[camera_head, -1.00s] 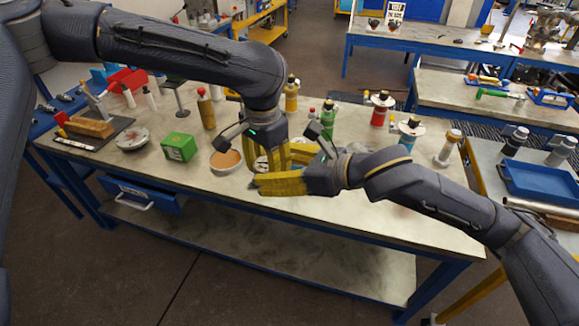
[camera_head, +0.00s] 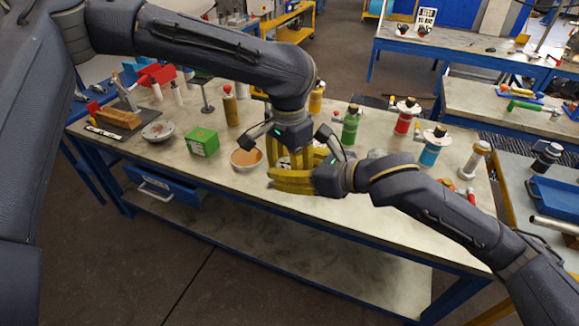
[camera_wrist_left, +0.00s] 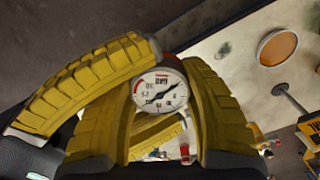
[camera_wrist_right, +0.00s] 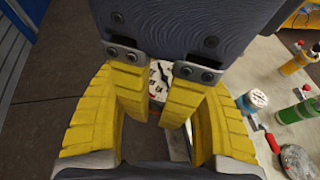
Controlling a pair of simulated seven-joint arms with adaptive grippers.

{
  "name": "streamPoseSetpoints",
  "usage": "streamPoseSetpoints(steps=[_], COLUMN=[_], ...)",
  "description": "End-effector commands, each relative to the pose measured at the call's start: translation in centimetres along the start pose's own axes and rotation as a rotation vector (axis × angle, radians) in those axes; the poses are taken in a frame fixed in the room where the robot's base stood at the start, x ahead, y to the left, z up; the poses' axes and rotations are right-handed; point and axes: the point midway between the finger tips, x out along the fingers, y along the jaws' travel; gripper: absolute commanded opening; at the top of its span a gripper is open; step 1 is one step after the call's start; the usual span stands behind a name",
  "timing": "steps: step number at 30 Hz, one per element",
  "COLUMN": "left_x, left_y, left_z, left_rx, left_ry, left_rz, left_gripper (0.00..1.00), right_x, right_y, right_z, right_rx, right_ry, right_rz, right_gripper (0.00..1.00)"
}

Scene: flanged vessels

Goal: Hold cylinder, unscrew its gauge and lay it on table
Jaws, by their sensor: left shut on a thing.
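The gauge (camera_wrist_left: 160,88) has a round white dial with black and red marks. In the left wrist view it sits between the yellow fingers of my left gripper (camera_wrist_left: 165,95), which is shut on it from above. In the right wrist view a strip of the gauge (camera_wrist_right: 158,80) shows between those fingers. My right gripper (camera_head: 292,182) comes in from the right and is open. Its fingers stand wide around the left fingers and the gauge. I cannot make out the cylinder under the gauge; fingers hide that spot.
A bowl (camera_head: 246,158) and a green box (camera_head: 202,141) stand left of the grippers. Behind and right are a green bottle (camera_head: 350,127), a red vessel (camera_head: 404,119) and a blue vessel (camera_head: 431,150). The table's front strip (camera_head: 225,185) is clear.

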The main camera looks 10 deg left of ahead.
Motion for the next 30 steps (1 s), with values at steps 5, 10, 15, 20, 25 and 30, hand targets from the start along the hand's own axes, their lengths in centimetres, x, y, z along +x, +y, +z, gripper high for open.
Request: streamPoseSetpoints(steps=[5, 10, 15, 20, 25, 30], left_x=[-0.1, -0.1, -0.1, -0.1, -0.2, -1.9], left_y=[0.0, 0.0, 0.0, 0.0, 0.0, -0.1], left_z=[-0.1, -0.2, -0.2, -0.1, -0.1, -0.2], left_rx=[-0.001, -0.001, -0.001, -0.001, -0.001, -0.001], left_ry=[0.003, 0.005, 0.005, 0.003, 0.003, 0.005], left_rz=[0.000, 0.000, 0.000, 0.000, 0.000, -0.002], left_gripper=[0.09, 0.48, 0.68, 0.72, 0.72, 0.72], right_x=[0.0, 0.0, 0.0, 0.0, 0.0, 0.0], right_y=[0.2, 0.4, 0.4, 0.3, 0.2, 0.1], right_z=[0.0, 0.1, 0.1, 0.1, 0.1, 0.1], right_rx=[0.001, 0.002, 0.002, 0.001, 0.001, 0.000], right_ry=[-0.001, -0.003, -0.003, -0.002, -0.002, -0.001], right_rz=[0.006, 0.010, 0.009, 0.006, 0.005, 0.003], right_gripper=[0.33, 0.20, 0.08, 0.07, 0.07, 0.07])
